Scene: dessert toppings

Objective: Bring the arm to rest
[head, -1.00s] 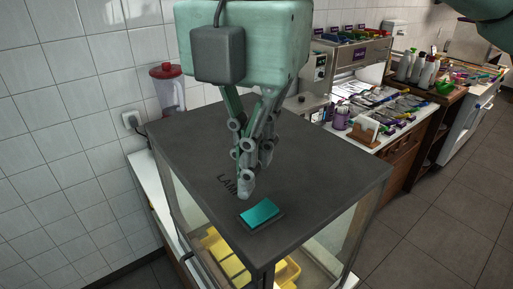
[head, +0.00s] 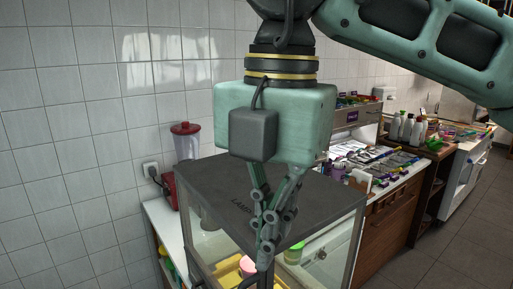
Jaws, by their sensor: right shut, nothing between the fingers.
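My right gripper (head: 265,256) points down with its fingers shut and empty. Its arm comes in from the upper right. The fingers show in front of the near part of the dark-topped glass cabinet (head: 215,183); I cannot tell whether they touch it. Part of the word on the cabinet top shows left of the fingers. The teal switch on the top is not visible now; the fingers cover that area. My left gripper is not in view.
A red-lidded blender (head: 186,143) stands behind the cabinet by the tiled wall. A counter with utensils, a napkin holder (head: 359,180) and bottles (head: 407,129) runs along the right. A pink item and a green item (head: 293,253) show inside the cabinet. The floor at right is clear.

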